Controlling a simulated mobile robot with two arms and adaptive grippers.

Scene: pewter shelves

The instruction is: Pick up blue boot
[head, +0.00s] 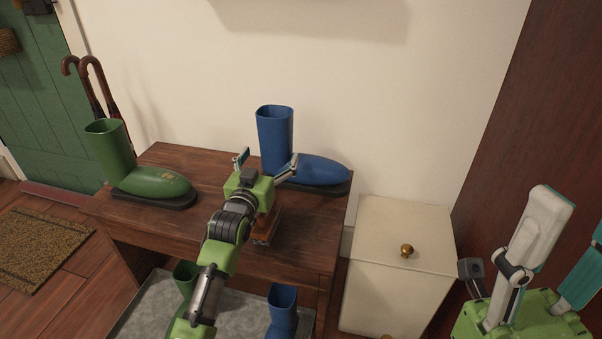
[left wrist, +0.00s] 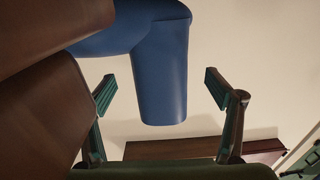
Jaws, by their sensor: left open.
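A blue boot (head: 275,145) stands upright at the back right of the wooden bench, its toe (head: 320,170) pointing right. My left gripper (head: 268,160) is open and empty at the boot's shaft. In the left wrist view the boot's shaft (left wrist: 160,75) shows upside down between the two spread fingers (left wrist: 159,90), with a gap on each side. A second blue boot (head: 283,310) stands on the lower level, partly cut off. My right gripper (head: 578,220) is at the right edge, partly cut off, its fingers apart and empty.
A green boot (head: 150,180) stands on the bench (head: 165,215) at left. Another green boot (head: 184,275) is below, partly behind my arm. A small brown object (head: 266,228) lies under my left gripper. A cream cabinet (head: 400,245) stands right of the bench; the wall is close behind.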

